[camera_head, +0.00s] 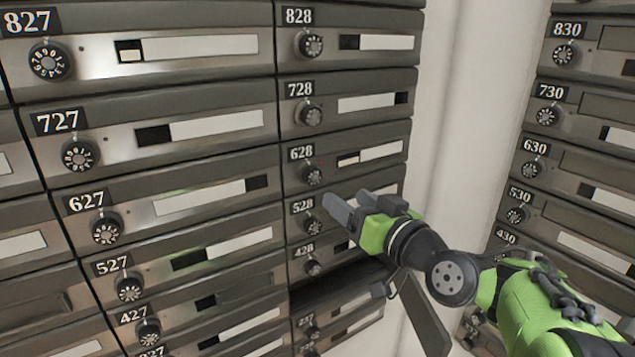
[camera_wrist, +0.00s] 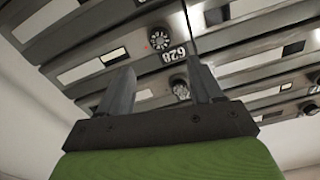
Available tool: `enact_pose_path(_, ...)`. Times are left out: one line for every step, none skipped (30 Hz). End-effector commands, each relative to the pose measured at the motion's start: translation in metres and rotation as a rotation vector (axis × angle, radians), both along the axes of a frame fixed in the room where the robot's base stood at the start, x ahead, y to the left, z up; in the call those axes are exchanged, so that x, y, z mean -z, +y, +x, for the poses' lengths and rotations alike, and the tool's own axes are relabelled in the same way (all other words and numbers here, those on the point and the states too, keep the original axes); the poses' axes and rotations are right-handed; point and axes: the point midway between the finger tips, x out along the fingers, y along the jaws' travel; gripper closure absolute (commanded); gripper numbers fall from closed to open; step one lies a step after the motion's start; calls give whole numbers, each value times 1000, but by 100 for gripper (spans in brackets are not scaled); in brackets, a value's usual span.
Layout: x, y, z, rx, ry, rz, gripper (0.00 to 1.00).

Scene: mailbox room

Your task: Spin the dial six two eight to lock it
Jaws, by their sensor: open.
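The 628 mailbox (camera_head: 378,174) is in the right column of the left bank, with its front flush with its neighbours. Its round black dial (camera_head: 312,175) sits below the 628 plate. In the wrist view, seen upside down, the dial (camera_wrist: 159,39) shows white marks beside the 628 plate (camera_wrist: 174,54). A tiny red dot shows beside it. My gripper (camera_head: 345,196) is open and empty, right of and slightly below the dial, apart from it. Its two fingers also show in the wrist view (camera_wrist: 162,80). The dial's set number is too small to read.
Dial 728 (camera_head: 309,115) is above and dial 528 (camera_head: 312,224) below. Lower down, a compartment (camera_head: 335,283) stands open, with a dark door (camera_head: 424,312) swung out below my arm. A pale wall (camera_head: 468,110) separates this bank from the right one.

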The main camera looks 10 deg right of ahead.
Motion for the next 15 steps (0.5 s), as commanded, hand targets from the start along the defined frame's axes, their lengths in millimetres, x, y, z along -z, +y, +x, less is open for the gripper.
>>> enact_pose_path(-2,5,13,-6,2,-1,35)
enact_pose_path(-2,8,20,-6,2,0,35)
enact_pose_path(-2,11,30,-5,2,-1,35)
enact_pose_path(-2,14,37,-7,3,0,35)
enact_pose_path(-2,16,44,-5,2,0,35)
enact_pose_path(-2,19,54,-6,2,-1,35)
enact_pose_path(-1,21,60,-6,3,0,35)
enact_pose_path(-2,23,66,-4,1,1,35)
enact_pose_path(-2,26,74,-4,1,0,35)
enact_pose_path(-1,27,79,-3,2,1,35)
enact_pose_path(-1,28,83,-3,3,0,35)
enact_pose_path(-1,29,88,-2,1,0,35)
enact_pose_path(-1,30,90,-3,2,-1,35)
enact_pose_path(-1,31,93,-2,3,-1,35)
enact_pose_path(-1,32,94,-1,2,-1,35)
